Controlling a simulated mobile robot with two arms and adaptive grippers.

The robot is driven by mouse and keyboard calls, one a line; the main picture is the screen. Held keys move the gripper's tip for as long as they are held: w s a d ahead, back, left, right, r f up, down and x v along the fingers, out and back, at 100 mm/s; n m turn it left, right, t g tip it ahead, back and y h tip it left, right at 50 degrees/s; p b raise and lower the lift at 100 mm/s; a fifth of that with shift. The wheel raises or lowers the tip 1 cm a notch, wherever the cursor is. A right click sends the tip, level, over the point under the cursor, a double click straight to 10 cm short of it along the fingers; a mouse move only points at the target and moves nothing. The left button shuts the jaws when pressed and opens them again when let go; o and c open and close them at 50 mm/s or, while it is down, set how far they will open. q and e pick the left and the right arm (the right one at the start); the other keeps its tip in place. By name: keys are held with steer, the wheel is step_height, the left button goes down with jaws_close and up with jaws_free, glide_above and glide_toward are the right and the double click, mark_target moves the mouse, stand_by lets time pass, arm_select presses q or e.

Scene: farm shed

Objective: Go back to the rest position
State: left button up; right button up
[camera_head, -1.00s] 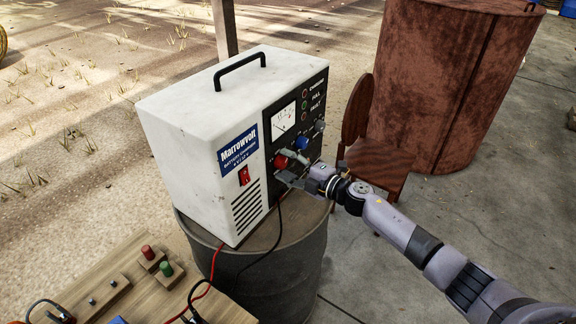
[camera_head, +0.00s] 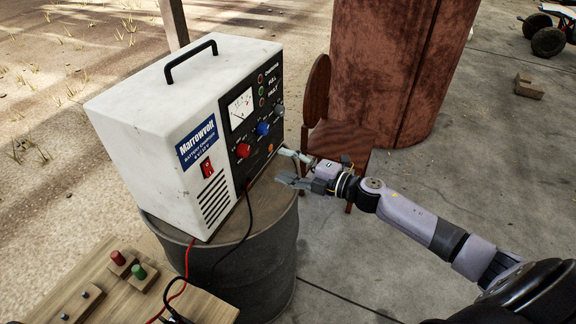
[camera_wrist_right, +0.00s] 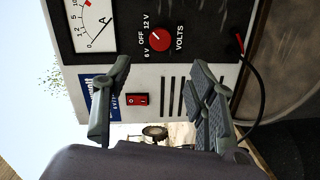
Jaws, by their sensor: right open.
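My right gripper (camera_head: 287,168) is open and empty, just right of the front panel of the white battery charger (camera_head: 140,105). Its fingers point toward the panel with a gap between. In the right wrist view the gripper (camera_wrist_right: 160,100) shows both fingers apart, with the charger's red volts knob (camera_wrist_right: 160,39) and red rocker switch (camera_wrist_right: 137,99) beyond them. The volts knob also shows in the head view (camera_head: 243,150), beside a blue knob (camera_head: 263,128). My left gripper is not in view.
The charger stands on a metal barrel (camera_head: 255,265). A wooden board (camera_head: 100,290) with red and green terminals is at the lower left. A wooden chair (camera_head: 330,135) and a rusty drum (camera_head: 395,70) stand behind my right arm. Concrete floor at the right is mostly clear.

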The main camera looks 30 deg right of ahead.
steer(key=shift+s, duration=0.1)
stand_by(0.4)
steer(key=s+d+f+m+h+b, duration=0.1)
steer(key=d+f+m+h+b, duration=0.2)
steer(key=f, duration=0.7)
steer(key=s+d+f+m+h, duration=0.25)
steer(key=f+m, duration=0.25)
steer(key=f, duration=0.6)
steer(key=s+d+f+m+g+h+b, duration=0.15)
steer(key=s+f, duration=0.25)
steer(key=f, duration=0.4)
steer(key=s+d+f+m+g+h, duration=0.1)
steer(key=s+f+m+g+h, duration=0.2)
steer(key=f, duration=0.6)
steer(key=s+a+f+m+g+b, duration=0.1)
steer(key=s+a+f+m+g, duration=0.1)
steer(key=s+f, duration=0.6)
steer(key=s+a+f+m+g+b, duration=0.2)
steer(key=s+a+f, duration=0.3)
steer(key=s, duration=1.3)
steer(key=s+a+f+m+g+b, duration=0.1)
steer(key=s+a+f+m+g, duration=0.2)
steer(key=s+f, duration=0.9)
steer(key=shift+s+a+g, duration=0.45)
steer(key=shift+s+g, duration=0.3)
steer(key=shift+s, duration=0.3)
steer(key=shift+w+m, duration=0.1)
steer(key=shift+m, duration=0.15)
